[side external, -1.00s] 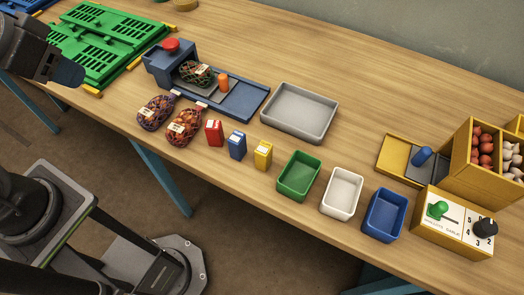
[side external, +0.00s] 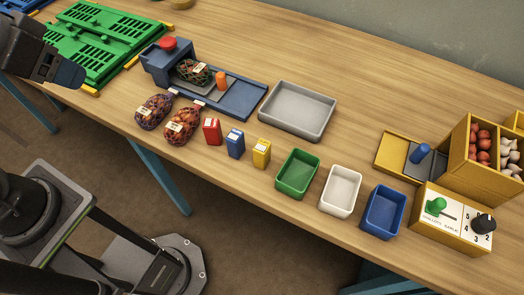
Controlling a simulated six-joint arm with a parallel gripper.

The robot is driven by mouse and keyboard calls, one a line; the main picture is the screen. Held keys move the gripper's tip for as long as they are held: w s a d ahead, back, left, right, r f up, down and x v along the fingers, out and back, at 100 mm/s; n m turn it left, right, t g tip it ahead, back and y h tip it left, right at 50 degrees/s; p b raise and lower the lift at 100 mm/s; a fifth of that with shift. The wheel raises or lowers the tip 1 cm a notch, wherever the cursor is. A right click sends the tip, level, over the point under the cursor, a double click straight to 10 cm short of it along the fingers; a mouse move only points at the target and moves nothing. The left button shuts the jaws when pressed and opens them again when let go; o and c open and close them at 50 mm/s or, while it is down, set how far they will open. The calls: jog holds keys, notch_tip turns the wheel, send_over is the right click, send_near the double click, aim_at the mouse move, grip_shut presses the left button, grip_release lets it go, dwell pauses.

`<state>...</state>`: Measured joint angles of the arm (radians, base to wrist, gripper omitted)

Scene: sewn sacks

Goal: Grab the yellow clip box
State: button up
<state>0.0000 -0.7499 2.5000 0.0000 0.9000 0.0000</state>
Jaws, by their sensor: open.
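The yellow clip box (side external: 262,153) is small, with a white label on top. It stands upright on the wooden table, at the right end of a row with a red box (side external: 212,131) and a blue box (side external: 235,143). My gripper (side external: 70,75) is open at the far left of the view, in front of the green crate and well away from the yellow box. Its fingers are seen edge-on, and nothing shows between them.
Green (side external: 297,173), white (side external: 341,191) and blue bins (side external: 384,212) stand right of the yellow box. A grey tray (side external: 297,111) lies behind it. Filled net sacks (side external: 183,126) lie to the left. A green crate (side external: 92,52) is at the back left.

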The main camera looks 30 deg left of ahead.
jog(key=w+d+r+m+g, duration=0.2)
jog(key=w+d+r+m, duration=0.25)
jog(key=w, duration=0.25)
jog(key=m+g+y, duration=0.4)
jog(key=m+y, duration=0.1)
jog(key=m, duration=0.9)
send_over(264, 146)
jog(key=d, duration=0.5)
notch_tip(264, 146, down, 13)
jog(key=shift+n, duration=0.25)
jog(key=x, duration=0.8)
jog(key=shift+w+d, duration=0.1)
jog(key=shift+w, duration=0.15)
jog(key=x, duration=0.4)
jog(key=shift+s+a+r, duration=0.1)
jog(key=shift+a+r, duration=0.1)
jog(key=shift+a, duration=0.2)
jog(key=shift+a+f, duration=0.2)
jog(key=shift+f, duration=0.35)
jog(key=shift+c, duration=0.5)
